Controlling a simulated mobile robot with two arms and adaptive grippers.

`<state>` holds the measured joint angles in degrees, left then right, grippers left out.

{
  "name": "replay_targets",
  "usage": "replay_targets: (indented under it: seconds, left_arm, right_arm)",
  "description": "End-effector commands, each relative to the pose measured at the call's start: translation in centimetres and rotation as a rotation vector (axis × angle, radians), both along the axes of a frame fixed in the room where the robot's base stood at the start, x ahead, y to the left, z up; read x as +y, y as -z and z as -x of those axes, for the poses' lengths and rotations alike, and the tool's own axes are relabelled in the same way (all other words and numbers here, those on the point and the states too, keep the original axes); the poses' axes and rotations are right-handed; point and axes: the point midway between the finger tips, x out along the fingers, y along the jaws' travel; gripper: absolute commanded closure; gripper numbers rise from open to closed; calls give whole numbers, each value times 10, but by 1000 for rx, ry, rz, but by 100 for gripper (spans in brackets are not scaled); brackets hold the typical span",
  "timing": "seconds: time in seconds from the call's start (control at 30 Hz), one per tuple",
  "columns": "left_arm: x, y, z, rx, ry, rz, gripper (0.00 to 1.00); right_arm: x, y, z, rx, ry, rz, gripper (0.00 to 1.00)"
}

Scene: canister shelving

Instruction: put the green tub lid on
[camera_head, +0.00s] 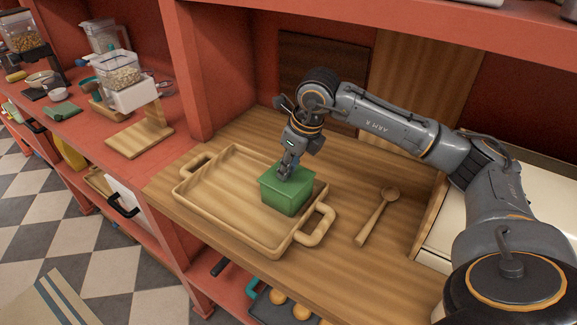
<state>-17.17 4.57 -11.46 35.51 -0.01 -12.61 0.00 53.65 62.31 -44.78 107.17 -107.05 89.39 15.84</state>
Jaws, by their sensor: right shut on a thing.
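The green tub (286,198) stands upright in the right part of a wooden tray (191,195). The green lid (299,177) lies over the tub's opening, and I see no clear gap between them. I cannot tell whether it is fully seated. My right gripper (285,170) points down and is shut on the lid near its back left part. The fingers hide the spot they grip. My left gripper is not in view.
The tray has handles at both ends, one (319,226) just right of the tub. A wooden spoon (377,215) lies on the wooden counter (340,190) to the right. A red upright panel (186,75) stands behind left. The tray's left part is bare.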

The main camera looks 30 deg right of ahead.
Motion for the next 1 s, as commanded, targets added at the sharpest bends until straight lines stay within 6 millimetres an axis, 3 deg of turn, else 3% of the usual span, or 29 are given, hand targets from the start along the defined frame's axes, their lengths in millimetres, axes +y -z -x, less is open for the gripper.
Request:
replay_targets:
  seconds: [0.83,0.87,0.97,1.0]
  left_arm:
    - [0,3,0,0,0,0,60]
    - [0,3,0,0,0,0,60]
    - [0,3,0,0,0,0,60]
    - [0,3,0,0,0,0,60]
  right_arm:
    - [0,2,0,0,0,0,100]
    - [0,2,0,0,0,0,71]
    - [0,2,0,0,0,0,51]
    - [0,3,0,1,0,0,51]
